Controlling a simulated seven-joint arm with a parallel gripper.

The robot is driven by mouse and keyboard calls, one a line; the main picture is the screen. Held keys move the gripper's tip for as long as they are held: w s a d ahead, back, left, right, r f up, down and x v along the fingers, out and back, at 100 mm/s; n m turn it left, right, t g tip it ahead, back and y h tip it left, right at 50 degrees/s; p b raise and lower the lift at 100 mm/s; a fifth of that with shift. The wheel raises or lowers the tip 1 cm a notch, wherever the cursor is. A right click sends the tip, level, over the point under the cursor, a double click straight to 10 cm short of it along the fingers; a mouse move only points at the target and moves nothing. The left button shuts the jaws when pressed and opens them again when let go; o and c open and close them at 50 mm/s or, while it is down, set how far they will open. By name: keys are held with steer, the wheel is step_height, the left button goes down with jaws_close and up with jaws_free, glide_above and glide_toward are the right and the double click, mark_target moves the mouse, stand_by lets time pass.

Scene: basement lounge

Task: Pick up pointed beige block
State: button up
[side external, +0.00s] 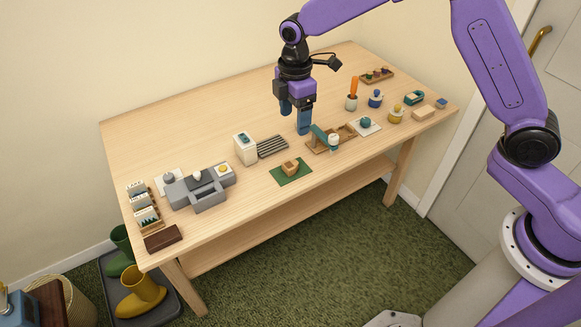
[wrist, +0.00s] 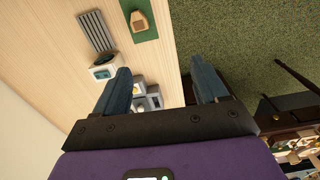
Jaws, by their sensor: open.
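A pointed beige block (side external: 290,167) rests on a small green mat (side external: 277,176) near the table's front edge. In the wrist view the block (wrist: 139,20) lies at the top of the picture on the green mat (wrist: 149,34), with a darker patch on its upper face. My gripper (side external: 295,119) is open and empty above the table, behind and apart from the block. In the wrist view its two blue fingers (wrist: 160,75) are spread wide with nothing between them.
A wooden tray (side external: 345,132) with a green-armed item is close at right. A grey machine (side external: 200,188) stands farther left. The table's back area is clear.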

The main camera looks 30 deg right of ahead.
steer(key=w+f, duration=0.3)
steer(key=w, duration=0.2)
glide_above(289, 165)
steer(key=shift+n, duration=0.4)
step_height(289, 165, down, 12)
steer(key=shift+w+a+f, duration=0.1)
steer(key=shift+f, duration=3)
steer(key=c, duration=1.1)
